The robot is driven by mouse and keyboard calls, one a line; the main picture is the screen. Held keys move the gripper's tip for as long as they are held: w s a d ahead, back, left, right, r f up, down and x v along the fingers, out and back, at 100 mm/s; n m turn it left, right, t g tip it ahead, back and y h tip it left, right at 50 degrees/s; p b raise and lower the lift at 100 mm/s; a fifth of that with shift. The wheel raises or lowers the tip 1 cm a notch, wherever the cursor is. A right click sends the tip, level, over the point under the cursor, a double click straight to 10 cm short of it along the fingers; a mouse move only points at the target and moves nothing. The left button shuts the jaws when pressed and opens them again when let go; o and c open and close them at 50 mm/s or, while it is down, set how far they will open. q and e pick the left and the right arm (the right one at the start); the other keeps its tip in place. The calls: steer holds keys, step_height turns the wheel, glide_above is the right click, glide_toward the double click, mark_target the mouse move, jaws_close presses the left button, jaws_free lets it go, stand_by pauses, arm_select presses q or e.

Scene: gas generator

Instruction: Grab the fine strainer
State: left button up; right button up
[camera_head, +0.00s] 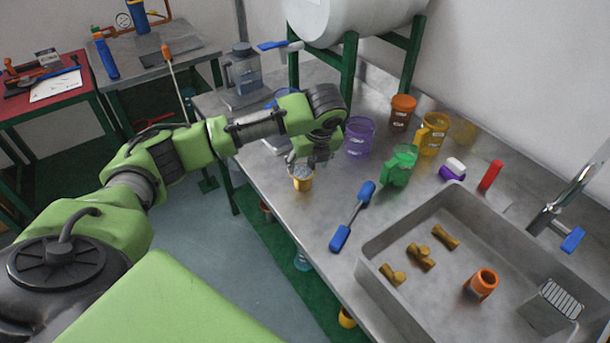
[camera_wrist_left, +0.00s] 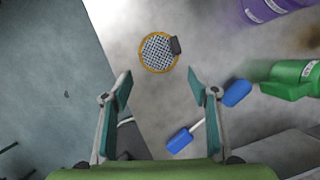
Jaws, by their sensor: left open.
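The fine strainer (camera_head: 301,178) appears as a small yellow cup with a pale mesh top, on the steel counter near its left edge. In the left wrist view the strainer (camera_wrist_left: 157,53) is a round mesh with a yellow-orange rim and a dark tab on its right side. My left gripper (camera_head: 313,160) is just above and beside it, pointing down. In the left wrist view the left gripper (camera_wrist_left: 160,84) has its fingers spread with nothing between them; the strainer lies beyond the fingertips, apart from them. My right gripper is not in view.
A blue-ended tool (camera_head: 353,216), a green jug (camera_head: 399,166) and a purple cup (camera_head: 359,138) stand or lie nearby on the counter. A sink (camera_head: 402,308) holds several brass pieces and an orange cup (camera_head: 482,284). A large white tank on a green frame (camera_head: 348,65) rises behind.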

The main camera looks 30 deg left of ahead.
mark_target(304, 173)
arm_select(q)
steer(key=x, duration=0.5)
steer(key=shift+w+a+f, duration=0.1)
steer(key=shift+f, duration=0.25)
steer(key=x, duration=0.2)
steer(key=p+x, duration=0.1)
steer(key=x, duration=0.2)
steer(key=shift+w+a, duration=0.15)
steer(key=shift+a, duration=0.1)
steer(key=shift+r, duration=0.1)
steer(key=c, duration=0.8)
steer(key=shift+c, duration=0.2)
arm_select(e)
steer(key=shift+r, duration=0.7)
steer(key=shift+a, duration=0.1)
